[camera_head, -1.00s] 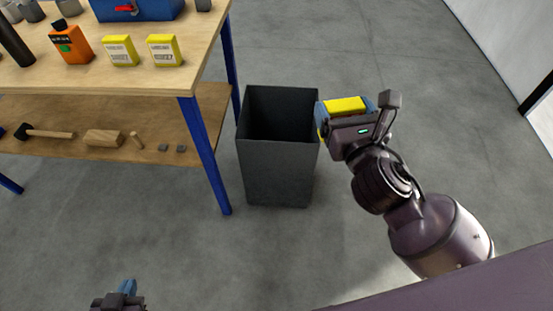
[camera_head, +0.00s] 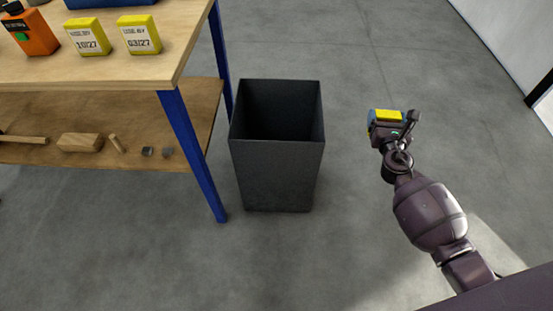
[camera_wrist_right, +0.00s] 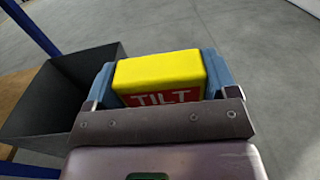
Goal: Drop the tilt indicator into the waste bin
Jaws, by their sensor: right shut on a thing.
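The tilt indicator (camera_head: 388,115) is a yellow block with a red face lettered "TILT", which shows in the right wrist view (camera_wrist_right: 160,72). My right gripper (camera_head: 384,118) is shut on it, with a blue finger on each side, also seen in the right wrist view (camera_wrist_right: 158,78). It holds the indicator in the air to the right of the waste bin, apart from it. The waste bin (camera_head: 277,175) is a dark grey, open-topped box on the floor; it shows at the left in the right wrist view (camera_wrist_right: 40,105). My left gripper is not in view.
A wooden workbench (camera_head: 165,62) with blue legs stands left of the bin. Two yellow boxes (camera_head: 88,38) and an orange bottle (camera_head: 30,35) stand on it. Its lower shelf (camera_head: 40,110) holds a wooden block and small parts. The floor (camera_head: 440,100) on the right is clear.

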